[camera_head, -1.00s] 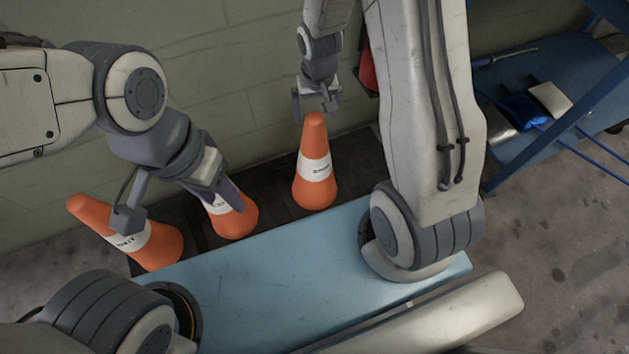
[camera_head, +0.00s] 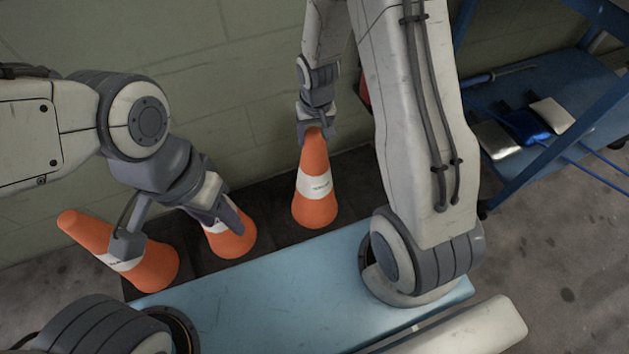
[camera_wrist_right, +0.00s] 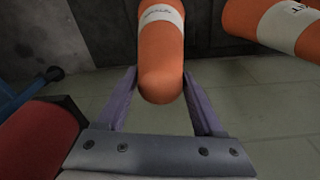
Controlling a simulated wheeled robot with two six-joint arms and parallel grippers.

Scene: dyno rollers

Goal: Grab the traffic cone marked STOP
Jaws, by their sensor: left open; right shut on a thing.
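An orange cone with a white band, the right-hand cone (camera_head: 315,203), stands upright on the dark rollers. Its band lettering is too small to read. My right gripper (camera_head: 316,131) is at its top from above and shut on it. In the right wrist view the cone's tip (camera_wrist_right: 161,82) is between the fingers. A middle cone (camera_head: 230,243) is partly hidden behind my left gripper. A left cone (camera_head: 153,270) leans to the left, its band partly covered by my left gripper. My left gripper (camera_head: 180,233) is open, its fingers in front of these two cones.
The dark roller bed (camera_head: 268,225) lies along the green block wall. A light blue panel (camera_head: 270,290) is in front of the cones. A blue shelf (camera_head: 550,150) with small packets stands at the right. A red object (camera_wrist_right: 38,138) shows beside my right gripper.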

